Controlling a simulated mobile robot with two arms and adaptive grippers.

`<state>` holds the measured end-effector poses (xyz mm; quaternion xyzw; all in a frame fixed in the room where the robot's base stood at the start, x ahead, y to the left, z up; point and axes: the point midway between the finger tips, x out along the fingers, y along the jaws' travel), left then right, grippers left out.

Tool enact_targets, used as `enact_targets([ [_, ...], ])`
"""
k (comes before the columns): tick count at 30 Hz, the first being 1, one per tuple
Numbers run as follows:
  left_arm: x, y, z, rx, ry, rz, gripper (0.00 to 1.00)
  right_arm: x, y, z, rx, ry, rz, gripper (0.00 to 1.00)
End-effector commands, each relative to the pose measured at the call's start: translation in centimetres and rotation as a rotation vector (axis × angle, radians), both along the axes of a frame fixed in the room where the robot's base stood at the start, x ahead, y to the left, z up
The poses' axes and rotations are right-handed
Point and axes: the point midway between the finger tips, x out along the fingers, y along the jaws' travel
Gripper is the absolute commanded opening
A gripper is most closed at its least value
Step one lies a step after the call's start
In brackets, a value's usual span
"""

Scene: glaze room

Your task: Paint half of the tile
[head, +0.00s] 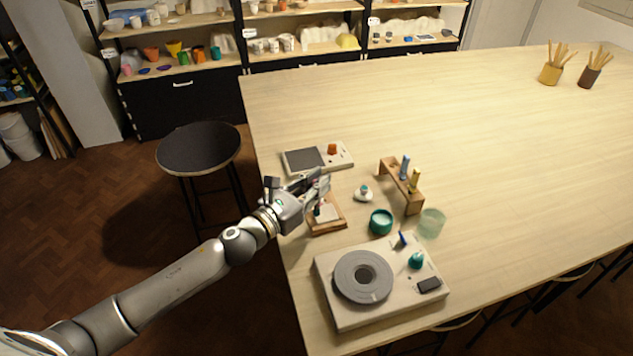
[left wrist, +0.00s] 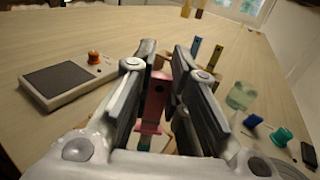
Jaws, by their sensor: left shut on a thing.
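My left gripper (head: 322,184) is over the wooden tile holder (head: 328,227) near the table's left edge. It is shut on a brush with a flat pink-red handle (left wrist: 154,101). The brush points down, and its dark green tip shows over the pale tile (head: 327,212) in the holder. I cannot tell whether the tip touches the tile, or whether the tile bears paint; the gripper hides part of it. A teal bowl (head: 381,223) with pale contents stands right of the holder. My right gripper is not in view.
A wooden rack (head: 412,203) holds a blue and a yellow-green brush. Close by are a clear jar (head: 431,222), a small white dish (head: 363,195) and a turntable unit (head: 363,277). A grey-pad device with an orange knob (head: 332,149) lies behind.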

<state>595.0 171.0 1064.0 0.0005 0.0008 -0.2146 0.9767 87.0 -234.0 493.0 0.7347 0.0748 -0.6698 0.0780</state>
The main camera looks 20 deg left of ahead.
Motion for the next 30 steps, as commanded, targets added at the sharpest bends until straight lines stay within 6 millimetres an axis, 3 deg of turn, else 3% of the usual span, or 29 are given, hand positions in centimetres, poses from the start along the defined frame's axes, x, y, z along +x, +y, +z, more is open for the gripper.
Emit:
enact_targets([
  [16, 0.0, 0.0, -1.1, 0.000, 0.000, 0.000, 0.00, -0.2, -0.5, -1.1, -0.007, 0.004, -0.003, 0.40],
  [30, 0.0, 0.0, -1.3, 0.000, 0.000, 0.000, 0.00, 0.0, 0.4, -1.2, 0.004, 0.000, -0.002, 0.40],
])
